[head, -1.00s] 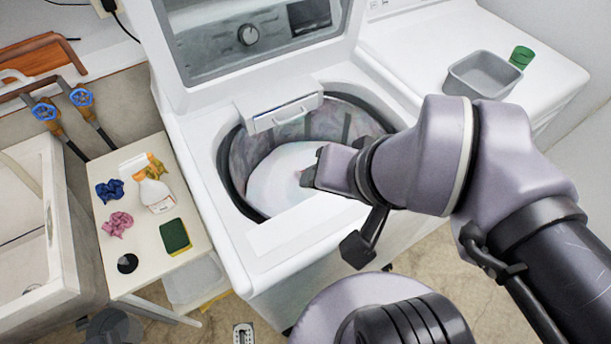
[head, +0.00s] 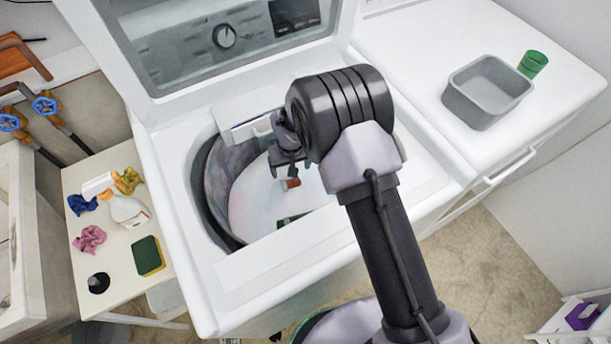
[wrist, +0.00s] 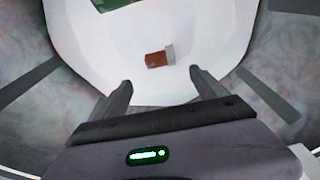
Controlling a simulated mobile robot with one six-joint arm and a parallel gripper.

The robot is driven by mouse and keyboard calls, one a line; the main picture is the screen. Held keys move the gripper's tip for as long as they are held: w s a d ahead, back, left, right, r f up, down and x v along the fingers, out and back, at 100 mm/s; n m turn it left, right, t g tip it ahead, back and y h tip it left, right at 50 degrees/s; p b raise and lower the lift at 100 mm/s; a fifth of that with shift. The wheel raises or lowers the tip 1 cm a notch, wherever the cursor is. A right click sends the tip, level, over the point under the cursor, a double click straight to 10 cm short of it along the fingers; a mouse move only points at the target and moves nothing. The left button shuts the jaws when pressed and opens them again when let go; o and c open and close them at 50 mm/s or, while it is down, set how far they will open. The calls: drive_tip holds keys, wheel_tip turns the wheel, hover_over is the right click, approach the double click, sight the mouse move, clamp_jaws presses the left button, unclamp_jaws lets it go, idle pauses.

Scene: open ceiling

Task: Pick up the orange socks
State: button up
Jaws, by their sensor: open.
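The orange socks (head: 292,183) are a small orange-red bundle inside the open washer drum. In the wrist view, the socks (wrist: 157,59) lie on the white drum floor with a pale grey end on the right. My gripper (head: 287,167) points down into the washer opening. In the wrist view, my gripper (wrist: 160,76) is open and empty, its two fingers spread apart. The socks appear just beyond the fingertips, between their lines, with no visible contact. The height gap is hard to tell.
The drum rim (head: 208,205) surrounds the gripper. A dark green item (wrist: 115,3) also lies in the drum. The raised washer lid (head: 150,78) stands behind. A side table (head: 125,258) holds cloths, a bottle and a sponge.

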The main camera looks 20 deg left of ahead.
sight(291, 183)
drive_tip(key=f+b, duration=0.1)
drive_tip(key=f, duration=0.3)
drive_tip(key=f+b, duration=0.2)
drive_tip(key=f, duration=0.2)
drive_tip(key=f+b, duration=0.1)
drive_tip(key=f, duration=0.3)
drive_tip(key=shift+w+a+f, duration=0.35)
drive_tip(key=shift+w+f, duration=0.05)
drive_tip(key=shift+r, duration=0.1)
drive_tip(key=c, duration=1.6)
wheel_tip(291, 183, up, 10)
drive_tip(key=p, duration=0.3)
drive_tip(key=shift+p, duration=0.3)
